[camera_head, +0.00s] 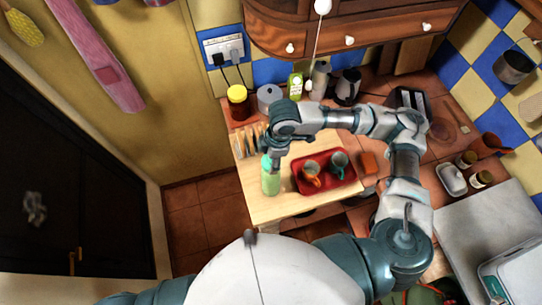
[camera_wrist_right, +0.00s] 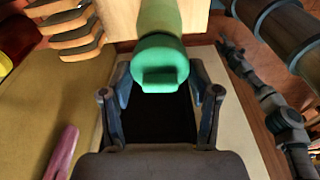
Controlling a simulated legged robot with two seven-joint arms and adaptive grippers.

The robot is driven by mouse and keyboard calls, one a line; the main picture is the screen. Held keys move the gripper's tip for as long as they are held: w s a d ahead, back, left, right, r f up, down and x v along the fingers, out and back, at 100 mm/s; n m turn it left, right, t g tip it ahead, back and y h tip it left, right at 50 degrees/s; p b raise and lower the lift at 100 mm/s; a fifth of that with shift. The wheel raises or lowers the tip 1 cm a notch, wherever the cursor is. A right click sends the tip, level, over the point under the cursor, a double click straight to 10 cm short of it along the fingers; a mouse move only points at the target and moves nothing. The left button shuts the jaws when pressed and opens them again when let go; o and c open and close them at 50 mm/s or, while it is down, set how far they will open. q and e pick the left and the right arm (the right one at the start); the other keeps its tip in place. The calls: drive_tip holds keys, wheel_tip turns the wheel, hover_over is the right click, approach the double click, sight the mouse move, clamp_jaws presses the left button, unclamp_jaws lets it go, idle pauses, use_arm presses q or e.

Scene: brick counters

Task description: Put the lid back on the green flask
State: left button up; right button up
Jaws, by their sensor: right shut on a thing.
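The green flask (camera_head: 270,184) stands upright near the left front of the wooden counter top. Its teal-green lid (camera_wrist_right: 160,65) is between the fingers of my right gripper (camera_wrist_right: 160,80), which is shut on it. In the head view the lid (camera_head: 266,161) is at the flask's mouth, in line with the body. In the wrist view the flask body (camera_wrist_right: 160,14) shows directly beyond the lid. I cannot tell whether the lid is fully seated. My left gripper is out of view.
A red tray (camera_head: 298,186) with two mugs stands just right of the flask. A toast rack (camera_head: 240,140) and a yellow-lidded jar (camera_head: 238,104) are behind it on the left. The counter's front edge is close to the flask.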

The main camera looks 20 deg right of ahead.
idle(0.4)
drive_tip(key=o, duration=1.4)
drive_tip(key=shift+r, duration=0.1)
wheel_tip(320, 180, up, 3)
drive_tip(key=p, duration=0.3)
drive_tip(key=shift+f, duration=0.2)
drive_tip(key=shift+r+p, duration=0.35)
drive_tip(key=shift+r, duration=1.8)
